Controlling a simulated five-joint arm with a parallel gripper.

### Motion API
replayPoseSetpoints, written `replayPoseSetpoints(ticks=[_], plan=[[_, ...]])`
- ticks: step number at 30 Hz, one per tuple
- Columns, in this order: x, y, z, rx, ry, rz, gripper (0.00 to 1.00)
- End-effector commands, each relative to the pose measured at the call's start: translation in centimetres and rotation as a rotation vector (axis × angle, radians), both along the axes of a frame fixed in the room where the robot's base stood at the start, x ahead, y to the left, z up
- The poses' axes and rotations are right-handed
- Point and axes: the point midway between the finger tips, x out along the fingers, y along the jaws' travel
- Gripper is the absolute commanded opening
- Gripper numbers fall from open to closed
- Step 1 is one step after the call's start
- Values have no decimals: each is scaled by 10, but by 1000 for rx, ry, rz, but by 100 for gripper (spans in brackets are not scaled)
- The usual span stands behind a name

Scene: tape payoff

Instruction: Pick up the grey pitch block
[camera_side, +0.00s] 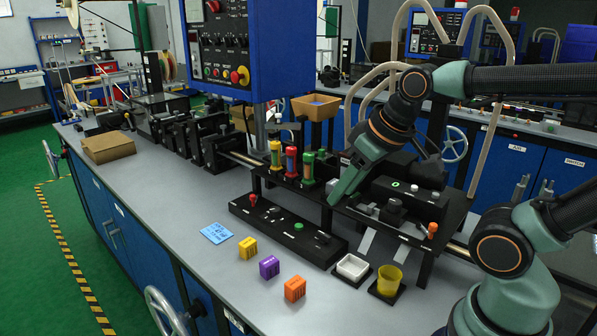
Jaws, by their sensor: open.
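My gripper (336,198) is green and dark, angled down and to the left at the black raised machine deck (440,222). It is open, and I see nothing held in it. Its fingertips are near the front edge of the deck, just right of the coloured bottles; whether they touch anything cannot be told. I cannot single out a grey pitch block for sure. Three ribbed blocks stand on the grey bench: a yellow block (248,248), a purple block (269,267) and an orange block (294,289). All are left of and below my gripper in the picture.
A low black panel (287,231) with knobs lies before the deck. A white tray (352,267) and a yellow cup (389,279) stand right of the blocks. A blue card (216,233) lies left. A blue control box (250,45) hangs above. The bench's left front is clear.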

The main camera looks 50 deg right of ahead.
Motion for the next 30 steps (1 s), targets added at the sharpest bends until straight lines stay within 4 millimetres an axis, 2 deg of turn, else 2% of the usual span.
replayPoseSetpoints(ticks=[12,13,15,25,30], plan=[[-1,1,0,1,-3,0,45],[-1,1,0,1,-3,0,49],[-1,1,0,1,-3,0,70],[1,-1,1,4,0,-9,70],[16,-12,14,48,45,-134,70]])
